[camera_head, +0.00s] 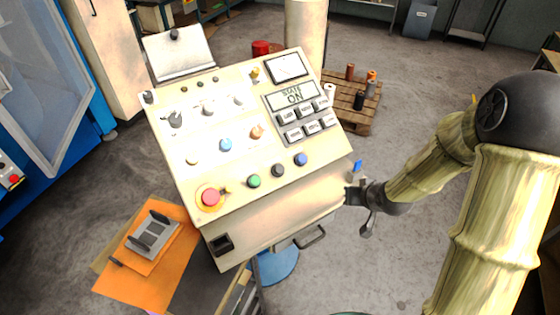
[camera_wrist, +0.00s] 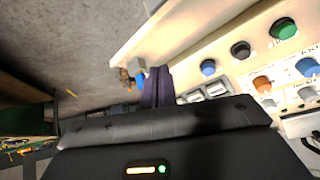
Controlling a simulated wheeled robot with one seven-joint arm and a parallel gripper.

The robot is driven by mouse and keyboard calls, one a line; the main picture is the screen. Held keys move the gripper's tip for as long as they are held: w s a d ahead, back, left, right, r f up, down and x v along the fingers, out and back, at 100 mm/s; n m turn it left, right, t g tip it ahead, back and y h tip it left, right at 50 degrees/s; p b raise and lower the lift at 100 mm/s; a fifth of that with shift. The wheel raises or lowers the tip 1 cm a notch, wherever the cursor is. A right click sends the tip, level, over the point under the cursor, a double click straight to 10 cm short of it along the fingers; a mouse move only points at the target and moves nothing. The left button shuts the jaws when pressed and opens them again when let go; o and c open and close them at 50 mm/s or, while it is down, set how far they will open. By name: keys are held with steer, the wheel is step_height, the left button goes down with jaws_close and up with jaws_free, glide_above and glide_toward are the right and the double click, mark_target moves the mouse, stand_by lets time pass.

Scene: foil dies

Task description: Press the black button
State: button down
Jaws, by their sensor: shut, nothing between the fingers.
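The black button (camera_head: 278,170) is a small round knob in the front row of the sloped cream control panel (camera_head: 225,110), between a green button (camera_head: 254,181) and a dark blue one (camera_head: 300,159). In the wrist view the black button (camera_wrist: 240,49) also shows, unobstructed, right of and above my fingers. My gripper (camera_head: 354,180) is shut and empty, off the panel's right side in the head view. It is apart from the black button. In the wrist view my gripper (camera_wrist: 156,86) shows as dark fingers beside the panel edge.
A red emergency stop (camera_head: 211,197) on a yellow ring sits at the panel's front left corner. A light blue button (camera_head: 226,145) and an orange one (camera_head: 257,132) sit farther back. A display (camera_head: 293,95) reads "STATE ON" above grey keys. A pallet (camera_head: 345,108) with spools stands behind.

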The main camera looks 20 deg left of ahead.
mark_target(279, 170)
steer(key=w+a+r+t+y+p, duration=0.1)
steer(key=a+r+y+p, duration=0.1)
steer(key=a, duration=0.7)
steer(key=w+a+r+m+t+y+p, duration=0.1)
steer(key=a+r+y+p, duration=0.1)
steer(key=a+y+p, duration=0.2)
steer(key=a+y, duration=0.3)
steer(key=a, duration=0.1)
steer(key=shift+a+t, duration=0.35)
steer(key=shift+t, duration=0.05)
steer(key=shift+w, duration=0.15)
steer(key=w+a+f+b, duration=0.3)
steer(key=a+f+b, duration=0.1)
steer(key=f, duration=0.3)
steer(key=shift+b, duration=0.5)
steer(key=shift+w+f, duration=0.1)
steer(key=shift+f, duration=0.05)
stand_by(0.4)
steer(key=shift+w+a+f+b, duration=0.1)
steer(key=shift+f+b, duration=0.15)
steer(key=shift+b, duration=0.3)
